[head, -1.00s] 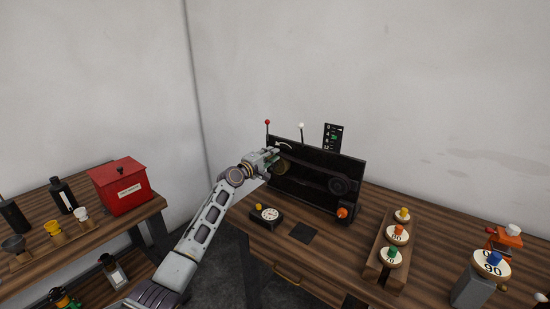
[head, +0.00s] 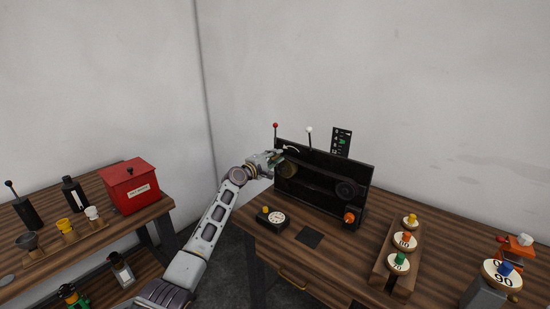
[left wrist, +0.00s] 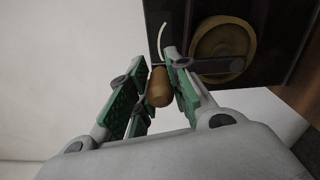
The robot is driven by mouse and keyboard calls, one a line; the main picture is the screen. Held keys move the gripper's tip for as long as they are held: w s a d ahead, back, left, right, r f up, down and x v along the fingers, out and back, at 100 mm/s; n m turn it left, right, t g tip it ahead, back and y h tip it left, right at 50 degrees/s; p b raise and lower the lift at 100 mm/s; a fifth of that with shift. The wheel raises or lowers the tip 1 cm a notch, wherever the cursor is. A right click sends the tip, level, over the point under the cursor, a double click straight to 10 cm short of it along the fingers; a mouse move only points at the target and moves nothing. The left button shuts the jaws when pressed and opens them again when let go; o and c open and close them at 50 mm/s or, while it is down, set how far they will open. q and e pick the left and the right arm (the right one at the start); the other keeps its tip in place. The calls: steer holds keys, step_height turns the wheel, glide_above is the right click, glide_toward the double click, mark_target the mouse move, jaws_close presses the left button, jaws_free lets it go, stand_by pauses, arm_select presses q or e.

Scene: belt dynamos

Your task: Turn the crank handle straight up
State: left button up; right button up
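The black belt dynamo panel (head: 325,185) stands on the right table, with a brass wheel (head: 288,168) at its left and a dark wheel (head: 346,189) at its right. My left gripper (head: 277,157) is at the panel's left end, beside the brass wheel. In the left wrist view, the wooden crank handle (left wrist: 158,88) lies between the green-padded fingertips, which look closed around it. The crank arm (left wrist: 215,66) runs nearly level across the brass wheel (left wrist: 222,50) toward the handle; the fingers hide part of it. My right gripper is not in view.
A red-knobbed lever (head: 276,126) and a white-knobbed lever (head: 309,130) stand at the panel. A dial box (head: 272,217), a dark plate (head: 309,237) and a rack of weights (head: 399,255) are in front. A red box (head: 130,187) stands on the left table.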

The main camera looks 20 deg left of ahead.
arm_select(q)
steer(key=shift+o, duration=0.4)
steer(key=shift+s+f, duration=0.1)
steer(key=shift+s, duration=0.05)
steer(key=shift+s+a, duration=0.25)
steer(key=shift+a, duration=0.05)
steer(key=v, duration=1.1)
steer(key=shift+s+d, duration=0.1)
steer(key=shift+d, duration=0.05)
